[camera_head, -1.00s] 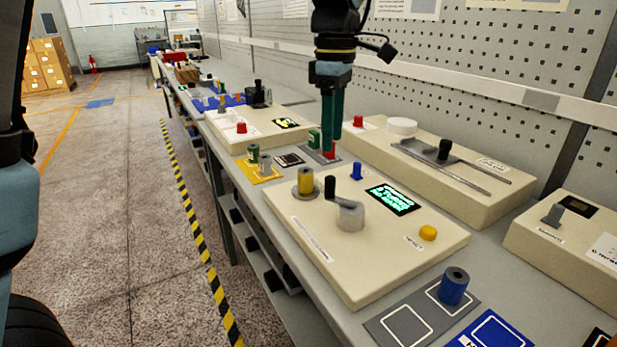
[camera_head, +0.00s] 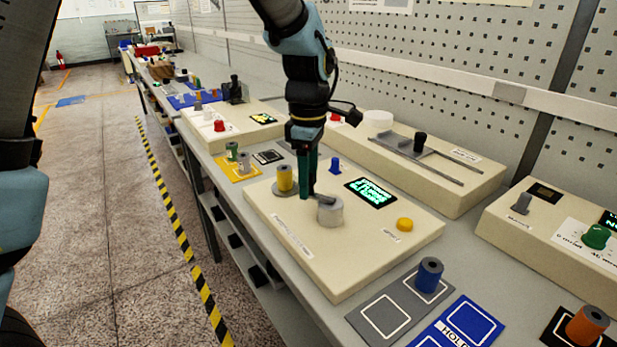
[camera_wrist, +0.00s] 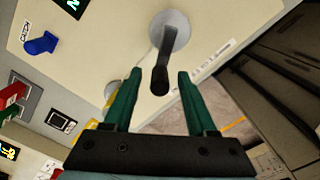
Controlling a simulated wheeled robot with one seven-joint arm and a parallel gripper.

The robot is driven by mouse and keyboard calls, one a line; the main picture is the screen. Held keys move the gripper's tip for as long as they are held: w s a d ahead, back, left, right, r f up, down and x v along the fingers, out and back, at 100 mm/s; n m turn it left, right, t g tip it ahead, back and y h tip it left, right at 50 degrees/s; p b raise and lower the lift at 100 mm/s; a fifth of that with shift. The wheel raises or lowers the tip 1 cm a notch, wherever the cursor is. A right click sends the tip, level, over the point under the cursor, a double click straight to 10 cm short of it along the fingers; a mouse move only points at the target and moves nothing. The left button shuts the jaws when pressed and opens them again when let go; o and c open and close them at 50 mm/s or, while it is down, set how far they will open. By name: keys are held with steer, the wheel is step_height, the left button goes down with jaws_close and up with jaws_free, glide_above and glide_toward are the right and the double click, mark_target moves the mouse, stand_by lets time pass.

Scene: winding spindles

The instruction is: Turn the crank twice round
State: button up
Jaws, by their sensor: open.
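The crank has a grey round hub (camera_head: 330,211) on the cream winding box (camera_head: 370,245). Its arm and dark handle (camera_wrist: 160,80) show in the wrist view, with the hub (camera_wrist: 172,30) above. My gripper (camera_head: 308,190) points down over the box in the head view. Its green fingers are open, one on each side of the handle in the wrist view. In the head view the fingers hide most of the handle. I cannot tell whether they touch it. A yellow spool (camera_head: 285,178) stands on a grey spindle disc left of the gripper.
A lit green display (camera_head: 371,192), a yellow button (camera_head: 404,224) and a blue knob (camera_head: 335,165) are on or beside the box near the crank. A blue spool (camera_head: 429,275) stands on a grey mat in front. Another box with a slider (camera_head: 419,143) lies behind.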

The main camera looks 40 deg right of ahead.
steer(key=shift+c, duration=0.3)
jaws_close()
steer(key=shift+w+d+m, duration=0.1)
steer(key=shift+d+m, duration=0.05)
steer(key=shift+m, duration=0.15)
